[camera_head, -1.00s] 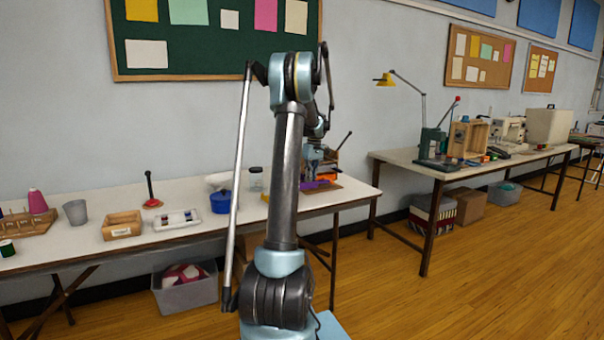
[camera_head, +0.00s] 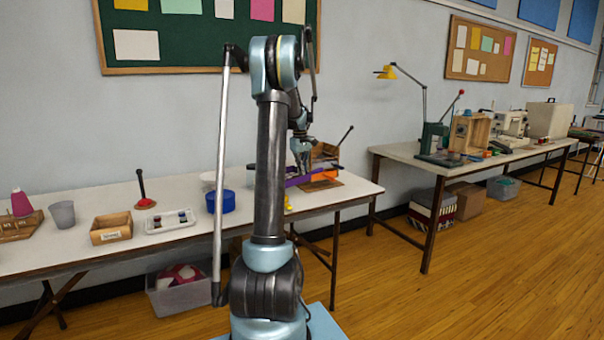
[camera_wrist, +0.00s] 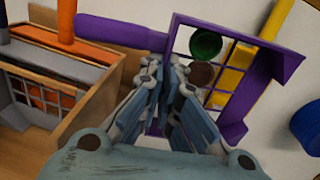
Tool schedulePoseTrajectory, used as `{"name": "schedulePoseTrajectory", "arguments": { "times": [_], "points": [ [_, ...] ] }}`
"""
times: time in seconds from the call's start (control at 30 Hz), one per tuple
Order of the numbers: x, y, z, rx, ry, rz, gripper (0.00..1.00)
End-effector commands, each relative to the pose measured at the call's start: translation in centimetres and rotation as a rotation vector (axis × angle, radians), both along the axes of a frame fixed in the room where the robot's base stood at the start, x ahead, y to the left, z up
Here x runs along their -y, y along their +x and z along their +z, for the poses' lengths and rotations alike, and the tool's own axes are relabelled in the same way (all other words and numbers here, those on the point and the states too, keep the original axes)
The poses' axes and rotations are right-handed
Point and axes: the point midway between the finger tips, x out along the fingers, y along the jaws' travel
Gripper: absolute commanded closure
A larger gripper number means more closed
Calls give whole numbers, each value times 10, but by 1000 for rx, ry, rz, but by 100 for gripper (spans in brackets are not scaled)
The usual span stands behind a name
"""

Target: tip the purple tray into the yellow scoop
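The purple tray (camera_wrist: 252,102) has a gridded floor and a purple handle (camera_wrist: 118,32). A green disc (camera_wrist: 206,43) and a brown disc (camera_wrist: 201,74) show within its frame. My gripper (camera_wrist: 160,78) is shut on the tray's handle-side wall in the wrist view; the exact contact is partly hidden by the fingers. In the head view, my gripper (camera_head: 301,165) is above the table with the purple tray (camera_head: 296,181). The yellow scoop (camera_wrist: 238,62) shows partly behind the tray, its handle (camera_wrist: 275,20) extending upward; a yellow part (camera_head: 288,203) shows near the table's front edge.
A wooden rack (camera_wrist: 95,100) with an orange tray (camera_wrist: 58,47) stands beside the tray. A blue tub (camera_wrist: 306,125) is on the other side. The white table (camera_head: 90,252) also holds a wooden box (camera_head: 111,228) and white tray (camera_head: 170,221).

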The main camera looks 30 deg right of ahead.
Motion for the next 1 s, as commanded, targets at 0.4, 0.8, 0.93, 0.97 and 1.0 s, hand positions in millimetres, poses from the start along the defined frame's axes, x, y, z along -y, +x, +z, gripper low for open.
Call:
{"name": "schedulePoseTrajectory", "arguments": {
  "times": [0.4, 0.8, 0.93, 0.97, 1.0],
  "points": [
    [-7, -3, 7, 29, -200, 0, 100],
    [-18, -4, 7, 45, -318, 2, 100],
    [-23, -4, 7, 53, -379, 2, 100],
    [-24, -4, 7, 56, -394, 2, 100],
    [-26, -5, 7, 59, -413, 3, 100]
  ]
}}
